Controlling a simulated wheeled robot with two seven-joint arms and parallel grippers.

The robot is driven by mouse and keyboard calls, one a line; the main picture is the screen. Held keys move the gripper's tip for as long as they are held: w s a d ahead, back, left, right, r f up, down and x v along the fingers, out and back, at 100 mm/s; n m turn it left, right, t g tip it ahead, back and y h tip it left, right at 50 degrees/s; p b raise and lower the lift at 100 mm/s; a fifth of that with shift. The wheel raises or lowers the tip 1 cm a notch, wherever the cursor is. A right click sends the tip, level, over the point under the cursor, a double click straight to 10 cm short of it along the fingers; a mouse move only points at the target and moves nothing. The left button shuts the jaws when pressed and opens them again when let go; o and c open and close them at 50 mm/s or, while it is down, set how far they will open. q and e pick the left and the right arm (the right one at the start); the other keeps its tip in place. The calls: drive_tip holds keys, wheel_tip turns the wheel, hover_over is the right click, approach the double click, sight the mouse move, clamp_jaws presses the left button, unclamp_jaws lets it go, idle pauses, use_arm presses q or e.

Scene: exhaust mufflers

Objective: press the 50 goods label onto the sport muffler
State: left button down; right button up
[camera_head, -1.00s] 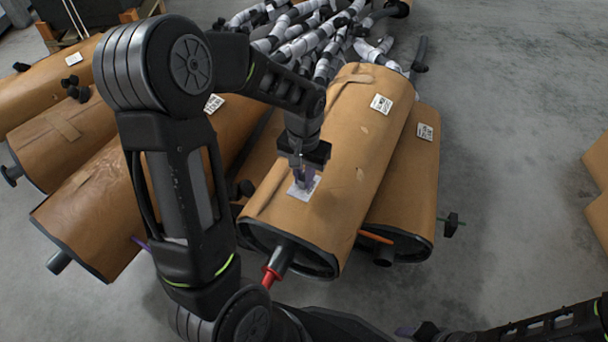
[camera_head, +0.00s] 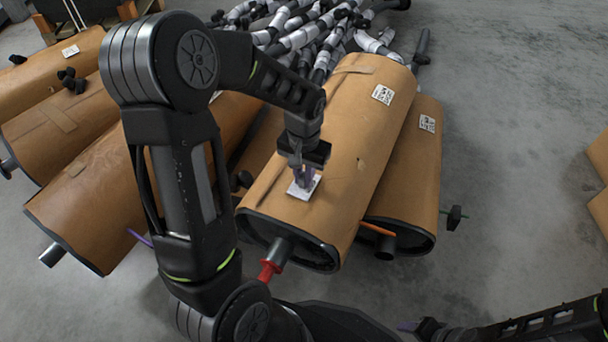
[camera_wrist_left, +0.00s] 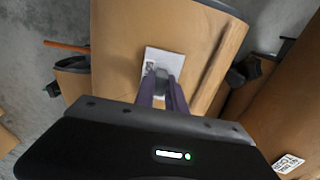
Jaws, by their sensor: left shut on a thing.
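A white label (camera_head: 304,189) with dark print lies at the near end of a large brown-wrapped muffler (camera_head: 340,140), which has a red-collared pipe. My left gripper (camera_head: 305,178) points down over this label, its purple fingers shut on it. In the left wrist view, the label (camera_wrist_left: 163,60) shows beyond the fingertips (camera_wrist_left: 165,84), which hide its lower part. It looks nearly flat against the brown muffler (camera_wrist_left: 125,30); I cannot tell if all of it touches. My right gripper (camera_head: 412,327) shows partly at the bottom, its fingers hard to make out. No name on the muffler is readable.
The same muffler carries another label (camera_head: 382,95) at its far end. A labelled muffler (camera_head: 415,170) lies close on the right, and several more lie left. A heap of wrapped pipes (camera_head: 320,40) is behind.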

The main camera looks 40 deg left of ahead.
use_arm(q)
drive_tip(key=shift+f+b, duration=0.3)
drive_tip(key=shift+f, duration=0.15)
idle(0.6)
drive_tip(key=shift+r+p, duration=0.55)
drive_tip(key=shift+f+b, duration=0.35)
drive_tip(key=shift+f, duration=0.2)
idle(0.7)
drive_tip(key=shift+r, duration=0.15)
drive_tip(key=shift+r+p, duration=3.1)
drive_tip(key=shift+r, duration=0.3)
